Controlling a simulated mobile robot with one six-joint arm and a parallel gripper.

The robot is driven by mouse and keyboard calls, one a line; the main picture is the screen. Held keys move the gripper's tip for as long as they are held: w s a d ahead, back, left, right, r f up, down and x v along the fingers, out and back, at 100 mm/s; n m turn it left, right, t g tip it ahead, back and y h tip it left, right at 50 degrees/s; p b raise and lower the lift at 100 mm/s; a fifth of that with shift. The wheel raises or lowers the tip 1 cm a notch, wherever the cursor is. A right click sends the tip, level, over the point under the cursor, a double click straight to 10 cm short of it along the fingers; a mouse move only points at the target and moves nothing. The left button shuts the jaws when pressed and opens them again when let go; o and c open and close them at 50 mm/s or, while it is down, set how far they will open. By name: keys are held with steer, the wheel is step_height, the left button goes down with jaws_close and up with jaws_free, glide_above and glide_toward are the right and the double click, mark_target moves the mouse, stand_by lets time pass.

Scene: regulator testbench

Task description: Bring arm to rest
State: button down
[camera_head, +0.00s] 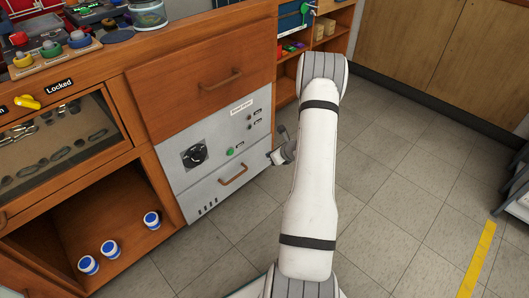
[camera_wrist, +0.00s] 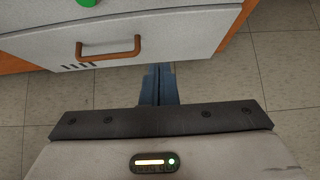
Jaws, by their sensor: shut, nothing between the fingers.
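My gripper (camera_wrist: 159,72) is shut and empty in the wrist view, its two blue-grey fingers together and pointing at the floor strip under the grey panel's edge. In the head view my white arm stretches out from the bottom of the picture. A grey part at its left side, by the grey machine panel (camera_head: 167,153), looks like the gripper end (camera_head: 283,150), but the fingers are too small to make out. The panel's copper handle (camera_head: 233,175) also shows in the wrist view (camera_wrist: 110,47), left of the fingers and apart from them.
The panel has a black dial (camera_head: 194,155) and a green button (camera_head: 230,152). Several blue-and-white cups (camera_head: 110,248) stand in the open lower shelf at left. A wooden drawer (camera_head: 200,85) is above the panel.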

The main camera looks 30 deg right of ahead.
steer(key=shift+s+r, duration=0.25)
steer(key=shift+s, duration=0.05)
steer(key=a+r+n+g+y+p, duration=0.15)
steer(key=a+r+n+p, duration=0.55)
steer(key=r, duration=0.8)
steer(key=a+r+n+g+y+p, duration=0.15)
steer(key=a+r+n+p, duration=0.35)
steer(key=a+r, duration=0.7)
steer(key=s+a+r+n+g+p, duration=0.1)
steer(key=s+a+r+n+p, duration=0.25)
steer(key=r, duration=0.35)
steer(key=s+a+r+n+g+p, duration=0.1)
steer(key=s+a+r+n+p, duration=0.1)
steer(key=s+r+n, duration=0.3)
steer(key=s+a+r+n+g+p, duration=0.1)
steer(key=s+a+r+p, duration=0.15)
steer(key=r, duration=0.55)
steer(key=s+a+r+n+h+p, duration=0.1)
steer(key=s+r+n+h+p, duration=0.4)
steer(key=s+r+n+p, duration=0.7)
steer(key=s+r, duration=0.4)
steer(key=r, duration=0.2)
steer(key=shift+s+r+g+p, duration=0.15)
steer(key=shift+r+g+p, duration=0.15)
steer(key=shift+g+p, duration=0.1)
